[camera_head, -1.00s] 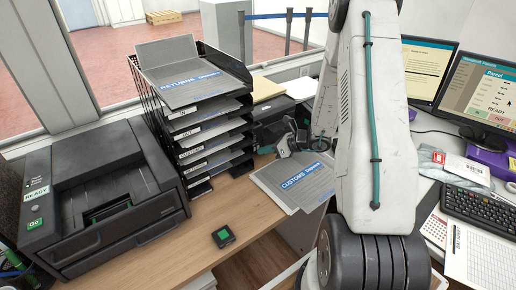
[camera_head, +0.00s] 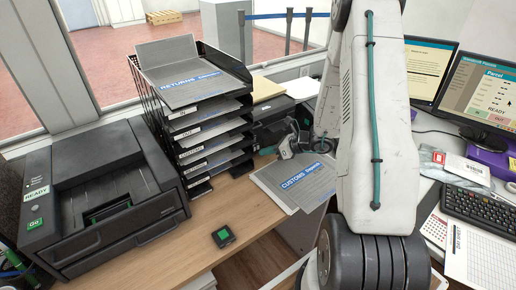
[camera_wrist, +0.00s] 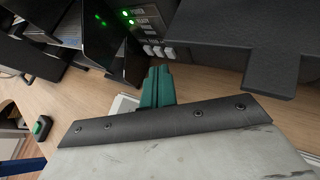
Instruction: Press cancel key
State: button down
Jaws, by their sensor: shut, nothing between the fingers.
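In the wrist view a dark device (camera_wrist: 205,40) has two lit green lamps and a short row of pale grey keys (camera_wrist: 158,51). The key labels are too small to read, so I cannot tell which one is cancel. My gripper (camera_wrist: 158,70) has teal fingers, shut and empty, pointing toward the device just below the keys in the picture. I cannot tell whether they touch. In the head view the gripper (camera_head: 287,147) is partly hidden by my arm. It is in front of the dark device (camera_head: 268,130), right of the tray stack.
A letter-tray stack (camera_head: 205,120) stands beside the device. A customs folder (camera_head: 295,183) lies just below the gripper. A small green button (camera_head: 223,236) sits on the desk (camera_head: 185,240), also in the wrist view (camera_wrist: 40,127). A black printer (camera_head: 100,200) is at left, monitors (camera_head: 480,95) at right.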

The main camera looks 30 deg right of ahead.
jog(key=shift+s+d, duration=0.15)
jog(key=shift+s, duration=2.85)
jog(key=s+a+n, duration=0.1)
jog(key=a+n+g+y, duration=0.1)
jog(key=s+a+n, duration=0.1)
jog(key=shift+s+r, duration=0.25)
jog(key=shift+s, duration=0.1)
jog(key=s+a+r+n+g+h, duration=0.2)
jog(key=s+a+r+n+h, duration=0.1)
jog(key=s+a+r+n, duration=0.2)
jog(key=s+a+r+n+g+h, duration=0.2)
jog(key=s+a+r+n, duration=0.3)
jog(key=s+r+n, duration=0.4)
jog(key=s+a+r+n+g+h, duration=0.3)
jog(key=s+r+n, duration=0.4)
jog(key=r+n, duration=0.6)
notch_tip(320, 180, up, 2)
jog(key=shift+s+a+r+n+h, duration=0.2)
jog(key=shift+a+n+h, duration=0.25)
jog(key=shift+a, duration=0.45)
